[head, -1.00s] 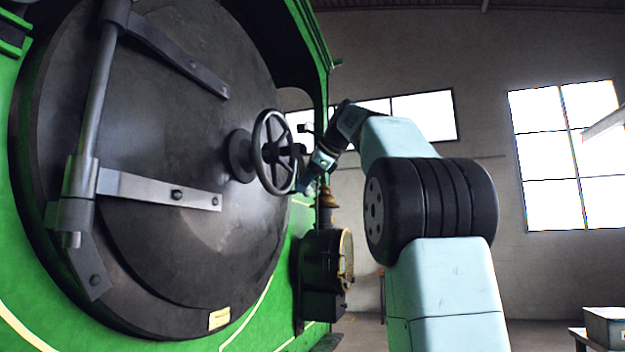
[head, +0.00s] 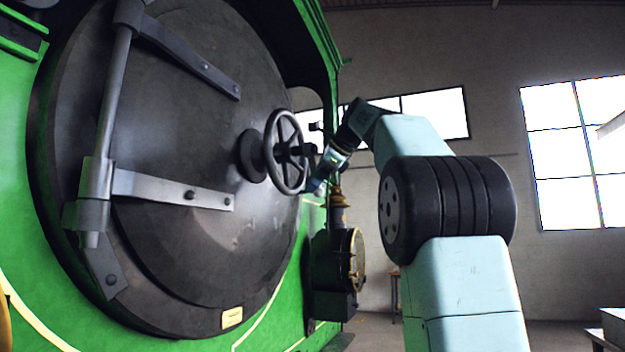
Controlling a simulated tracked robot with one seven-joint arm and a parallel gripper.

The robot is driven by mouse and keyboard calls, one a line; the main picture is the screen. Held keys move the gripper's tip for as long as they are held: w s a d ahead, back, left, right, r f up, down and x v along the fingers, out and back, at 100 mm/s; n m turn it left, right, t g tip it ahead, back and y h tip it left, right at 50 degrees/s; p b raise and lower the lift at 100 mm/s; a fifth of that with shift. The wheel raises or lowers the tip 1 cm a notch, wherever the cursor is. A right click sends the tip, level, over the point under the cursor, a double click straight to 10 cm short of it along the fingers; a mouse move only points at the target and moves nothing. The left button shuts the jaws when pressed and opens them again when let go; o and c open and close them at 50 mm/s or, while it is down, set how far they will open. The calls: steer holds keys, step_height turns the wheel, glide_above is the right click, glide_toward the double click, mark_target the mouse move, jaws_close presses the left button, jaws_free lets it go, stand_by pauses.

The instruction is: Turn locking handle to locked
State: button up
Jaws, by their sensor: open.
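The round dark smokebox door (head: 190,230) fills the left of the head view. A grey spoked handwheel (head: 270,153) sits on the door's hub. A short dark handle piece (head: 296,150) sticks out at the wheel's centre toward the right; its exact shape and turn are hard to tell. My gripper (head: 316,186) is just right of the wheel's lower rim, small and partly dark in the picture. It is open and appears empty. I cannot tell whether it touches the rim.
A brass-and-black lamp (head: 340,265) stands below my gripper on the green front (head: 285,290). Hinge straps (head: 170,188) cross the door. A grey box (head: 612,325) is at the lower right. The space right of my arm looks clear.

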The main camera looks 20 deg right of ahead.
steer(key=v, duration=1.4)
steer(key=shift+d, duration=0.15)
steer(key=s+a+f+n+g+h, duration=0.1)
steer(key=s+a+f+n, duration=0.3)
steer(key=f, duration=1.3)
steer(key=s+a+f+n+g+h, duration=0.1)
steer(key=s+a+f+n, duration=0.3)
steer(key=s+f+n, duration=0.6)
steer(key=s+a+f+n+g+h, duration=0.1)
steer(key=s+a+f+n, duration=0.3)
steer(key=f, duration=2.2)
steer(key=s+n+h, duration=0.1)
steer(key=s+n, duration=0.2)
steer(key=s, duration=0.3)
steer(key=shift+s+a+f, duration=0.15)
steer(key=shift+s+a, duration=0.1)
